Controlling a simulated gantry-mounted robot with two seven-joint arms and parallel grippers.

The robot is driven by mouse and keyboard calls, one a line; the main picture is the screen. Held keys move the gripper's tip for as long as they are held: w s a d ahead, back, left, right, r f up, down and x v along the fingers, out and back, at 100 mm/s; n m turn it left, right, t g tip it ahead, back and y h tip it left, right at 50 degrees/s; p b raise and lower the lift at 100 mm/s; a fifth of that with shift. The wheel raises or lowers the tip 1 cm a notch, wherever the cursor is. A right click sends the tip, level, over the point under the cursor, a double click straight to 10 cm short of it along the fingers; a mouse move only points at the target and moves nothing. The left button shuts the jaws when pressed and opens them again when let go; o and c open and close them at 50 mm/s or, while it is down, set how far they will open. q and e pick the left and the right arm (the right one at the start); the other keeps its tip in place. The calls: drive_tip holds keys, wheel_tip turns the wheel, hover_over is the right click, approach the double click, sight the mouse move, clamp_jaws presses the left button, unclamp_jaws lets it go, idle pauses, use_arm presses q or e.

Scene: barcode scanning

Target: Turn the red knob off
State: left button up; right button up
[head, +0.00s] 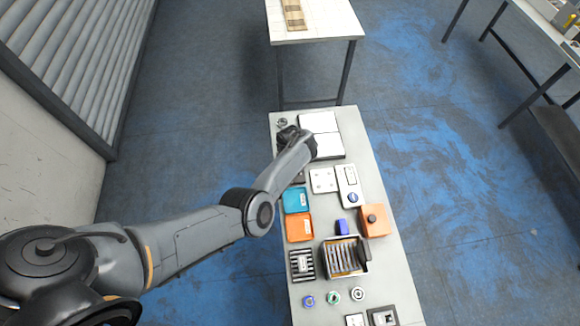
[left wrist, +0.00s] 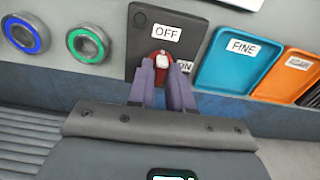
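The red knob (left wrist: 160,61) sits on a black panel (left wrist: 142,45) in the left wrist view. The panel has an "OFF" label above the knob and an "ON" label to its lower right, partly hidden by a finger. My left gripper (left wrist: 162,72) has its two purple fingers on either side of the knob. I cannot tell whether they touch it, and the knob's setting is unclear. In the head view my left arm covers the knob, and the dark hand (head: 290,137) is over the far left part of the table. My right gripper is not in view.
A teal tray (left wrist: 238,59) labelled "FINE" and an orange tray (left wrist: 288,77) lie right of the panel. Blue (left wrist: 27,34) and green (left wrist: 88,44) rings are left of it. An orange box (head: 376,221) and a rack (head: 344,258) stand on the long table.

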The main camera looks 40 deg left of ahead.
use_arm(q)
drive_tip(key=shift+o, duration=1.4)
drive_tip(key=shift+r, duration=0.1)
wheel_tip(320, 180, up, 11)
drive_tip(key=p, duration=0.3)
drive_tip(key=shift+f, duration=0.2)
